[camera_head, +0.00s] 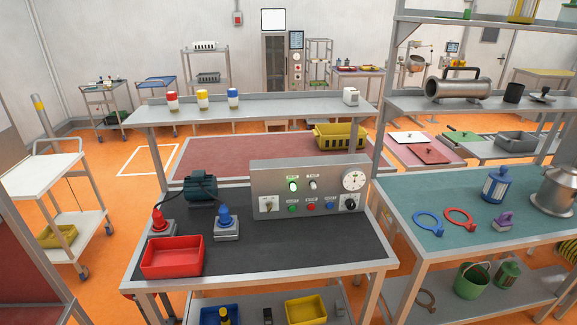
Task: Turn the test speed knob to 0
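A grey metal control panel (282,205) stands at the back right of the workbench with the black mat. A black rotary knob (350,204) sits at its lower right, under a round white gauge (353,180); it is the only rotary knob I make out, but its label and pointer setting are too small to read. The panel also has a lit green lamp (293,186), a pale lamp (313,184), a toggle switch (268,204), and green, red (311,207) and blue buttons. Neither of my grippers is in view.
On the black mat (290,245), left of the panel, are a dark motor (200,188), red (160,222) and blue (226,223) fixtures and a red bin (172,257). The mat before the panel is clear. A green-topped bench (440,190) adjoins on the right.

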